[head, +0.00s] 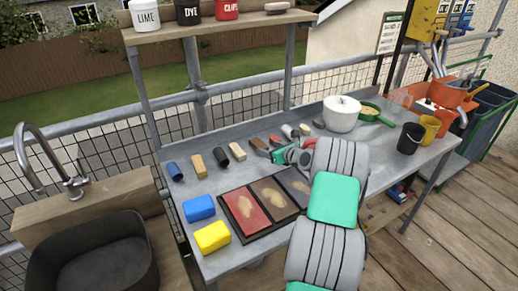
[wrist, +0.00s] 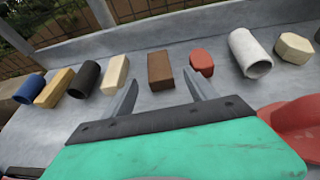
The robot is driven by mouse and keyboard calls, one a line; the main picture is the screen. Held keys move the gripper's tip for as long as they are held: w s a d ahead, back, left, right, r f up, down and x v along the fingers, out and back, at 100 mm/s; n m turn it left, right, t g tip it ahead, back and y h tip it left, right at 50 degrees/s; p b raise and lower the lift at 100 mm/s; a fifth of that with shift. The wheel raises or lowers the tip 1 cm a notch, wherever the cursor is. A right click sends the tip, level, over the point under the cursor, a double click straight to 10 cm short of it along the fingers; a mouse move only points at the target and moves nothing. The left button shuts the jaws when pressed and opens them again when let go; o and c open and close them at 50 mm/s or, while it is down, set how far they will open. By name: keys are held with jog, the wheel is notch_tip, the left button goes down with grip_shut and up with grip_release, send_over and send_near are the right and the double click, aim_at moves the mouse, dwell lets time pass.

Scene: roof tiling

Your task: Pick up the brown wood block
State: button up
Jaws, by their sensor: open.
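The brown wood block (wrist: 161,71) lies on the grey metal table in the wrist view, in a row of small pieces. It also shows in the head view (head: 258,145), just beyond the gripper's tip. My gripper (wrist: 160,82) is open and empty, with its two fingers pointing at the block. In the wrist view the block appears between the fingertips, slightly beyond them. I see no contact, and the exact gap is hard to judge. In the head view my gripper (head: 271,152) is low over the table, partly hidden by its green housing.
A cream block (wrist: 115,74) lies left of the brown block, and a red piece (wrist: 201,62) lies close on its right. A white cylinder (wrist: 249,53) is further right. A tray of coloured panels (head: 243,236) lies nearer the front. A white pot (head: 341,116) stands to the right.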

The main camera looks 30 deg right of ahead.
aim_at(261, 145)
jog(key=x, duration=0.7)
jog(key=shift+a+p, duration=0.1)
jog(key=shift+p, duration=0.25)
jog(key=shift+c, duration=0.2)
grip_shut()
jog(key=shift+r, duration=0.1)
